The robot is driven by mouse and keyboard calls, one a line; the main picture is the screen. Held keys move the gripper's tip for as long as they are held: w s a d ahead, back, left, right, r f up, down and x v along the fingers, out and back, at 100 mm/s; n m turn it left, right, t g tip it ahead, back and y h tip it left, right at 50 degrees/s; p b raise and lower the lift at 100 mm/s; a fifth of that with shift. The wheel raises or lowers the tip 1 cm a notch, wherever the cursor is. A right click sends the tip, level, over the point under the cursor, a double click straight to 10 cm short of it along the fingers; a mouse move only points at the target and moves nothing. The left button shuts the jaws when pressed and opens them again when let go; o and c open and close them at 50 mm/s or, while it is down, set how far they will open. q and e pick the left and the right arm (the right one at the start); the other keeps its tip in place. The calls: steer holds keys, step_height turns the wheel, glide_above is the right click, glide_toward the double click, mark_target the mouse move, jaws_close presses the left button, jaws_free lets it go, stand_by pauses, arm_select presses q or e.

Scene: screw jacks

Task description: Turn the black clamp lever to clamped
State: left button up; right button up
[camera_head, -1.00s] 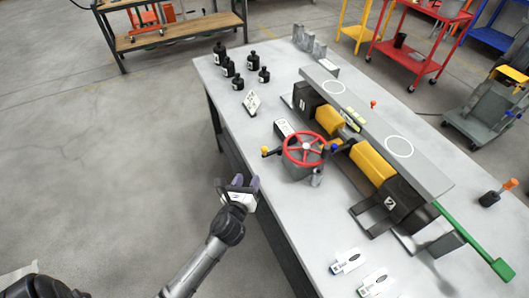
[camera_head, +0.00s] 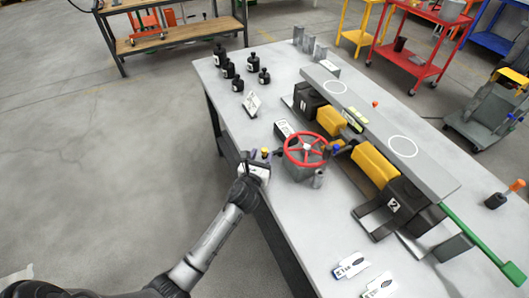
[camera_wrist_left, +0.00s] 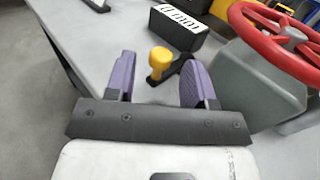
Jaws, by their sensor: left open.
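A short black lever with a yellow knob (camera_head: 265,152) sticks out to the left of the grey housing under the red handwheel (camera_head: 304,149). In the left wrist view the yellow knob (camera_wrist_left: 160,60) stands upright on the black lever, which runs right toward the grey housing (camera_wrist_left: 258,85). My left gripper (camera_head: 261,160) is at the table's left edge by this knob. In the left wrist view my open left gripper (camera_wrist_left: 157,78) has its purple fingers on either side of the knob, with gaps visible. My right gripper is not in view.
The red handwheel rim (camera_wrist_left: 275,32) is close on the right in the wrist view. A black box with white markings (camera_wrist_left: 177,25) is just beyond the lever. A blue knob (camera_head: 337,147) is right of the wheel. A grey beam (camera_head: 378,127) spans yellow-and-black jacks.

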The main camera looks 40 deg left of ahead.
arm_select(q)
steer(key=shift+x, duration=1.5)
jaws_close()
